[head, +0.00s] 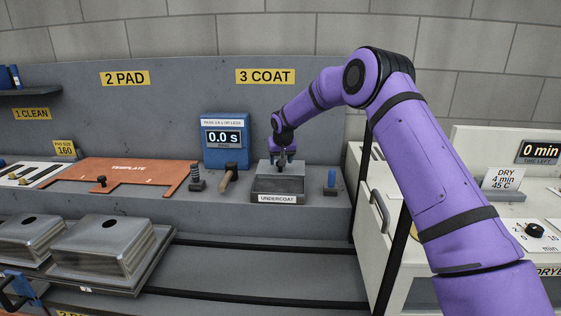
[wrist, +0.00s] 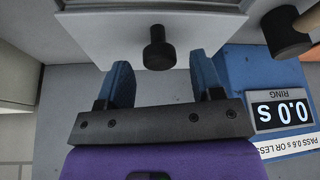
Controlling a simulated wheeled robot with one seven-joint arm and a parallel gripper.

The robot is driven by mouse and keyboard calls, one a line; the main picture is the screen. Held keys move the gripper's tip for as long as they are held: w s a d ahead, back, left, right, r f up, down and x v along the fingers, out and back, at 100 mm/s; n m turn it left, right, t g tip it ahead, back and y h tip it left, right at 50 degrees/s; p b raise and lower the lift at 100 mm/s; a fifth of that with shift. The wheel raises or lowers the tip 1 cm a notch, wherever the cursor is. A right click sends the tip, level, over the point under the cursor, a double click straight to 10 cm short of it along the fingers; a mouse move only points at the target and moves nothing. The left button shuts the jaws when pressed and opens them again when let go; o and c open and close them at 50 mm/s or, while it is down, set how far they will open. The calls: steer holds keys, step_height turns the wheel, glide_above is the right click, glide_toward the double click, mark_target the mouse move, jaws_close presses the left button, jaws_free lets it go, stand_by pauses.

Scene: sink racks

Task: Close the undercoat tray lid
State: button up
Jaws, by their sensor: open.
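The undercoat tray (head: 278,186) is a grey metal box with an "UNDERCOAT" label on its front, standing on the bench under the "3 COAT" sign. Its pale grey lid (head: 287,169) appears raised at the tray's back; I cannot tell its exact angle. In the wrist view the lid (wrist: 105,35) shows a black knob (wrist: 158,50). My gripper (head: 283,162) is above the tray's back part. In the wrist view my gripper (wrist: 160,78) has its blue fingers apart, one on each side of the knob's end, with clear gaps. Nothing is held.
A blue timer (head: 222,139) reading 0.0 s stands left of the tray behind a wooden-handled tool (head: 229,179) and a dark ribbed post (head: 196,177). A blue-topped peg (head: 331,183) stands at right. An orange template (head: 125,172) lies further left. The white dryer cabinet (head: 380,200) bounds the right.

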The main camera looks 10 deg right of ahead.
steer(key=shift+w+f, duration=0.2)
steer(key=shift+f, duration=0.3)
jaws_close()
steer(key=s+a, duration=0.1)
steer(key=s, duration=0.2)
steer(key=s+a, duration=0.1)
steer(key=s, duration=0.3)
steer(key=s+a, duration=0.1)
steer(key=s, duration=0.3)
steer(key=shift+s+a, duration=0.25)
steer(key=shift+a, duration=0.15)
steer(key=shift+s+a, duration=0.1)
steer(key=shift+s, duration=0.3)
steer(key=shift+f, duration=0.1)
jaws_free()
steer(key=shift+s, duration=0.1)
